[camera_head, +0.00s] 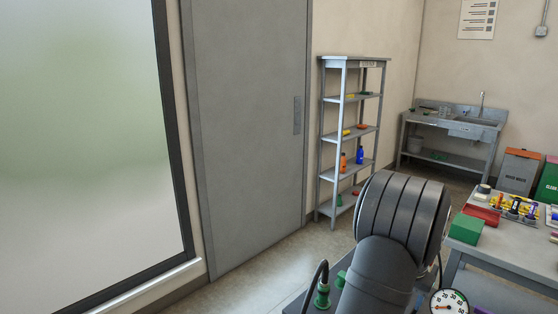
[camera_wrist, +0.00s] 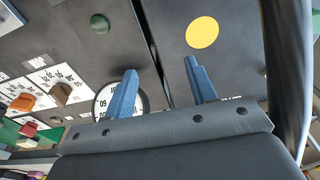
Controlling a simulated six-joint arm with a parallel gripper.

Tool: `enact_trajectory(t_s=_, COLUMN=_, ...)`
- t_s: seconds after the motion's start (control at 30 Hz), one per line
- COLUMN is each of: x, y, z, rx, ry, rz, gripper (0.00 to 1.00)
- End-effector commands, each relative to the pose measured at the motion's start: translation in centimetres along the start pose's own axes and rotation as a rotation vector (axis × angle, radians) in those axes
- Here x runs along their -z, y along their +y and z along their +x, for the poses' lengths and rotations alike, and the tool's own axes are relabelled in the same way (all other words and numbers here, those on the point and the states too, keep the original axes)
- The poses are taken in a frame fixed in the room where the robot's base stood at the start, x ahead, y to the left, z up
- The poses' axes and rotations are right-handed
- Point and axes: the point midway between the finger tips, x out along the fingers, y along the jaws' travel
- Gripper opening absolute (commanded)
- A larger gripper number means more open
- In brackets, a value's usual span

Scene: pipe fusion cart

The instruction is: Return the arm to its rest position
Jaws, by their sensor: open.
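My gripper (camera_wrist: 160,68) shows in the wrist view with its two blue fingers spread apart. Nothing is between the fingers. They are over a dark panel (camera_wrist: 235,75) of the cart; I cannot tell how far above it they are. The left finger overlaps a round white gauge (camera_wrist: 104,100). In the head view the gripper does not show.
The panel carries a yellow disc (camera_wrist: 202,32), a green knob (camera_wrist: 99,23), an orange knob (camera_wrist: 21,103) and a brown knob (camera_wrist: 61,93). A bench with a green box (camera_head: 465,229) stands at right. Shelving (camera_head: 343,135) stands behind, with open floor (camera_head: 262,265) before it.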

Motion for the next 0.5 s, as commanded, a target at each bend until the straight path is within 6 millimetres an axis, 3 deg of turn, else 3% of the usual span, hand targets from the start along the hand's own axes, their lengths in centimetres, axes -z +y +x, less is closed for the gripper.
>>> enact_trajectory(t_s=0.3, x=1.1, y=-5.3, z=3.5, rx=0.000, ry=-0.001, rz=-0.003, gripper=0.52)
enact_trajectory(t_s=0.5, x=1.4, y=-7.0, z=5.2, rx=0.000, ry=-0.001, rz=0.000, gripper=0.52)
